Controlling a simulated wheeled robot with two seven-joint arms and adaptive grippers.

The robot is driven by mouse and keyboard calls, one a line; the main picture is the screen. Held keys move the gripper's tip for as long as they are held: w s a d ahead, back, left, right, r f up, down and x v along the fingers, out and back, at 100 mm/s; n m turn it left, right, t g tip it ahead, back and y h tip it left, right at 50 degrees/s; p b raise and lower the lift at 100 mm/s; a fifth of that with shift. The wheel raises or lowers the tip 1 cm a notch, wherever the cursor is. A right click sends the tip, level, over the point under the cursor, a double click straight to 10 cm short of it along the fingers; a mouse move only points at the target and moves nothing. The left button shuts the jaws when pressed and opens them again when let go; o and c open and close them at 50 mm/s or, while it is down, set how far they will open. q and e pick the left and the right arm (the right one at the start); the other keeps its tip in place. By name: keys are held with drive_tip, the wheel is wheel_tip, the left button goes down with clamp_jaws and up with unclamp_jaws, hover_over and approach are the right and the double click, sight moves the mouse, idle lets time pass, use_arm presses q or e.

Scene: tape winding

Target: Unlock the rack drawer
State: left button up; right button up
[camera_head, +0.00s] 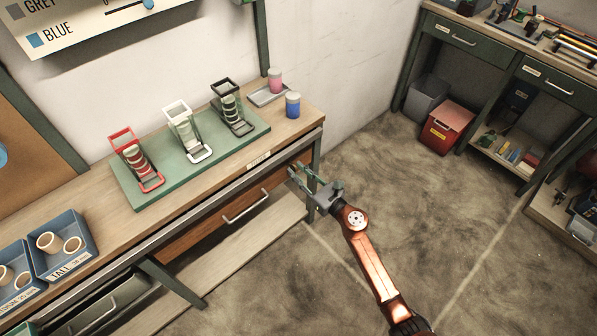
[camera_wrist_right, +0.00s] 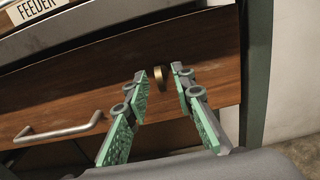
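The wooden drawer front (camera_head: 205,228) sits under the workbench, with a metal bar handle (camera_head: 246,207). It also fills the right wrist view (camera_wrist_right: 75,95), where the handle (camera_wrist_right: 58,129) is at the left. A small brass lock piece (camera_wrist_right: 158,76) sticks out near the drawer's right end. My right gripper (camera_head: 298,171) points at this end of the drawer. Its two green-padded fingers are apart, one on each side of the brass piece in the wrist view, with gaps visible; how far short of it they are is unclear. My left gripper is not in view.
A green bench leg (camera_wrist_right: 256,70) stands just right of the gripper. A FEEDER label (camera_wrist_right: 36,9) is on the bench edge above. The bench top holds a green board (camera_head: 125,190) with three racks, and two cups near the right end. Open floor lies right.

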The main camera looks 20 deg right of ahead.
drive_tip(key=shift+c, duration=0.4)
clamp_jaws()
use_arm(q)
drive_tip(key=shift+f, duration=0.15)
use_arm(e)
drive_tip(key=shift+m, duration=0.6)
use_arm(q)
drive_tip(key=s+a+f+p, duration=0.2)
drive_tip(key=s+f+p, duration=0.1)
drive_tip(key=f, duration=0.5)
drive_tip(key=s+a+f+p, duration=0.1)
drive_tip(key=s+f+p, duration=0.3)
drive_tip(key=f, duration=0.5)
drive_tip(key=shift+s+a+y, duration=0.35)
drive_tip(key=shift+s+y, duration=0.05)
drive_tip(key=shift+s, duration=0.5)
use_arm(e)
drive_tip(key=shift+w+d+f+m, duration=0.1)
drive_tip(key=shift+d+m, duration=0.05)
drive_tip(key=shift+m, duration=4.05)
drive_tip(key=shift+d+f+m, duration=0.1)
drive_tip(key=shift+m, duration=4.1)
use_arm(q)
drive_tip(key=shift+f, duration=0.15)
